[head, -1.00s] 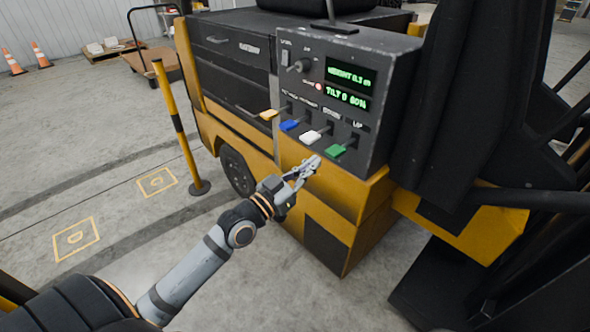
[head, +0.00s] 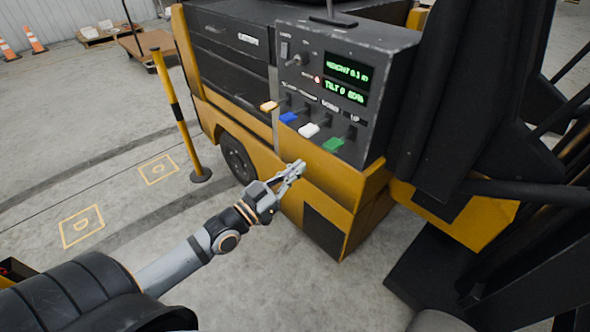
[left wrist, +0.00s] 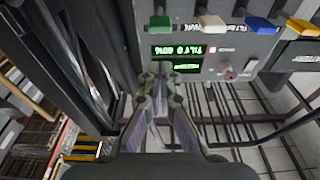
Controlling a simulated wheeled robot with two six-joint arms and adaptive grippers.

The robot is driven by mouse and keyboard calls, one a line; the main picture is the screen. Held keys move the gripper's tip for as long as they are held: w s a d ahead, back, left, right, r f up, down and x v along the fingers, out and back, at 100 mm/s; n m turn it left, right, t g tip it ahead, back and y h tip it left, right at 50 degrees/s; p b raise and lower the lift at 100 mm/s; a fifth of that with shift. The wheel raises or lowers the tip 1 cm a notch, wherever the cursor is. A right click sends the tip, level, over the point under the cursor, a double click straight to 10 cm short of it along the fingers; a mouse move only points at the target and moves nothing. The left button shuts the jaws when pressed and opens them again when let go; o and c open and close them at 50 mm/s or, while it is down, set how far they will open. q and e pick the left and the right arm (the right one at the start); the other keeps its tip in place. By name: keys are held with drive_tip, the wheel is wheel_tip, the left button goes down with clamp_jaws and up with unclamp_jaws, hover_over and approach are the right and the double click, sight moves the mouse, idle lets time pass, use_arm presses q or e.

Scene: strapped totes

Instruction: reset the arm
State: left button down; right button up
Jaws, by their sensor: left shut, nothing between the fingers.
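My left gripper (head: 296,167) is shut and empty in the head view. It is in front of the yellow forklift body, below and left of the lever row. In the left wrist view my left gripper (left wrist: 160,70) shows its fingertips together. The grey control box (head: 388,62) carries a green display (head: 347,81) and a row of levers with orange (head: 269,106), blue (head: 288,118), white (head: 308,130) and green (head: 333,144) knobs. The gripper appears apart from the knobs. My right gripper is not in view.
A yellow post (head: 176,115) stands left of the forklift (head: 330,190). A cart (head: 138,45) and orange cones (head: 32,40) are at the far left. A dark seat (head: 440,100) is right of the control box. The grey floor at left is open.

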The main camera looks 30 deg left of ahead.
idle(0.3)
use_arm(q)
drive_tip(key=w+a+f+n+g+y+p, duration=0.1)
drive_tip(key=a+f+g+y+p, duration=0.15)
drive_tip(key=a+f, duration=0.4)
drive_tip(key=a+f+n+g+y+p, duration=0.1)
drive_tip(key=a+f+y+p, duration=0.15)
drive_tip(key=f, duration=0.75)
drive_tip(key=s+a+f+n+g+y+p, duration=0.1)
drive_tip(key=s+a+f+g, duration=0.15)
drive_tip(key=f, duration=0.45)
drive_tip(key=s+a+f+g+y+p, duration=0.1)
drive_tip(key=s+a+f+y, duration=0.15)
drive_tip(key=f, duration=0.35)
drive_tip(key=s+d+f+n+g+p, duration=0.1)
drive_tip(key=s+f+g, duration=0.2)
drive_tip(key=s+f, duration=0.5)
drive_tip(key=s+d+f+g+p, duration=0.1)
drive_tip(key=s+f+g+p, duration=0.15)
drive_tip(key=s+f, duration=0.55)
drive_tip(key=s+d+f+g, duration=0.2)
drive_tip(key=s+d, duration=0.1)
drive_tip(key=s, duration=0.6)
drive_tip(key=s+d+f+g+p, duration=0.1)
drive_tip(key=s+d+f+g, duration=0.2)
drive_tip(key=s, duration=0.6)
drive_tip(key=shift+f+h, duration=0.15)
drive_tip(key=shift+h, duration=0.2)
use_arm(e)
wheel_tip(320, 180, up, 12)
